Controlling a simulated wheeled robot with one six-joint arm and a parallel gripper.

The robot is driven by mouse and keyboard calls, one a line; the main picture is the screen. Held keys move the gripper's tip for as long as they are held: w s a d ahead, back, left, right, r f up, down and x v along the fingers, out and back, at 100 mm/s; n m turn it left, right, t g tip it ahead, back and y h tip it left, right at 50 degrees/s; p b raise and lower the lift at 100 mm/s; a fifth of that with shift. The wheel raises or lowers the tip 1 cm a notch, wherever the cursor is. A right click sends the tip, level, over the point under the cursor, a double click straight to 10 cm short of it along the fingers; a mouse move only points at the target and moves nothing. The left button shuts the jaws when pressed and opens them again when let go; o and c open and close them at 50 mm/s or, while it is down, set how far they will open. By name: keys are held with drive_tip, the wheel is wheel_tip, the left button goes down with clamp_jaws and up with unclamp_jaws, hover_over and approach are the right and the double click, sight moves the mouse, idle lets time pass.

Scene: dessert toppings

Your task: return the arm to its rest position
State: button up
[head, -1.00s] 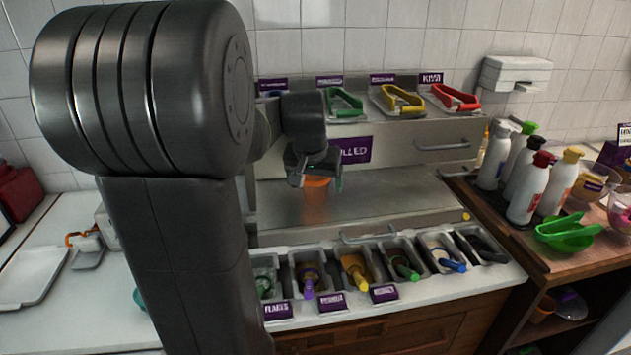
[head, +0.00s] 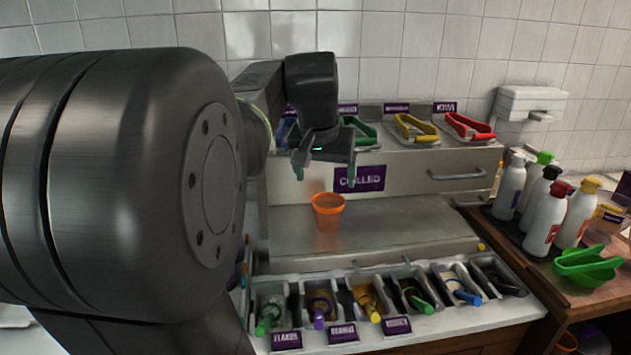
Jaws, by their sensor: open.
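My gripper (head: 325,173) is open and empty in the head view. It is raised in front of the chilled cabinet, with its fingers pointing down. An orange cup (head: 327,211) stands upright on the steel shelf (head: 400,235), below the gripper and apart from it. My own arm fills the left of the view and hides the counter behind it.
Tongs in green, yellow (head: 416,128) and red (head: 468,126) lie on the chilled cabinet (head: 410,172). Topping bins (head: 420,281) with several coloured scoops line the front. Bottles (head: 547,218) and green bowls (head: 588,266) stand on the wooden counter at right.

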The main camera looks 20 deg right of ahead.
sight(329, 196)
drive_tip(key=shift+f, duration=0.1)
drive_tip(key=x, duration=1.2)
drive_tip(key=shift+p, duration=0.35)
drive_tip(key=shift+r, duration=1.55)
drive_tip(key=shift+s, duration=0.1)
